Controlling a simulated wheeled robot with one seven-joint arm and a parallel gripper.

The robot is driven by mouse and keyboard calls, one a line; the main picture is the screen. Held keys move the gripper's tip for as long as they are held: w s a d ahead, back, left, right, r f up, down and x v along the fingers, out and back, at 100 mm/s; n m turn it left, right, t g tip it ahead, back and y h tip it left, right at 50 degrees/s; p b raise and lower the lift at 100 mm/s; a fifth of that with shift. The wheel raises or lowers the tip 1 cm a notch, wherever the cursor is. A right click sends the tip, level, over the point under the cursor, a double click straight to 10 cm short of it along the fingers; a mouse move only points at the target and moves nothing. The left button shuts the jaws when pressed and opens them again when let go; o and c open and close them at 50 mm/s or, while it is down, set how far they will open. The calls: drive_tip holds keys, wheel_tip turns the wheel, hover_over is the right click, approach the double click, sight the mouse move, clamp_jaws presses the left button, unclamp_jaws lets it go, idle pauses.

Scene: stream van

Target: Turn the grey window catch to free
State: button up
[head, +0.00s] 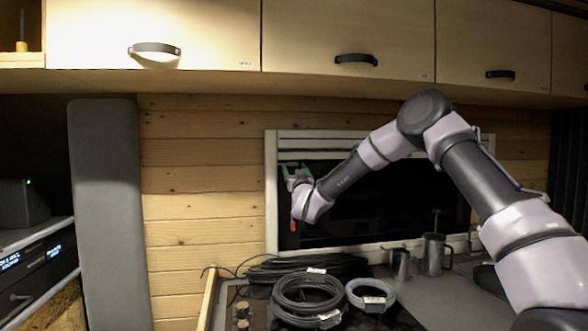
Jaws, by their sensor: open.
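The window (395,215) is a dark pane in a pale frame on the wooden wall. My gripper (292,183) is at the left part of the window, close to the left side of the frame. It faces away from the camera and my wrist covers most of it; its jaws are open. A small red piece (294,224) shows just below my wrist, and a teal patch shows just above it. I cannot make out the grey catch; it may be hidden behind my gripper. I cannot tell whether my gripper touches anything.
Overhead cupboards (350,35) with dark handles run above the window. Below it, coiled black cables (306,292), a grey coil (371,294) and metal jugs (435,254) stand on the counter. A grey upright panel (106,210) and rack gear (38,262) are at left.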

drive_tip(key=shift+w+a+r, duration=0.15)
drive_tip(key=shift+w+r, duration=0.1)
drive_tip(key=shift+w, duration=0.3)
clamp_jaws()
drive_tip(key=shift+m, duration=0.3)
drive_tip(key=shift+s+a+m+h, duration=0.1)
drive_tip(key=shift+m+h, duration=0.6)
drive_tip(key=shift+m, duration=0.6)
drive_tip(key=shift+w+a+m+h, duration=0.1)
drive_tip(key=shift+m+h, duration=0.6)
drive_tip(key=shift+m, duration=0.6)
drive_tip(key=shift+s+m+h, duration=0.1)
drive_tip(key=shift+m+h, duration=0.6)
drive_tip(key=shift+m, duration=0.6)
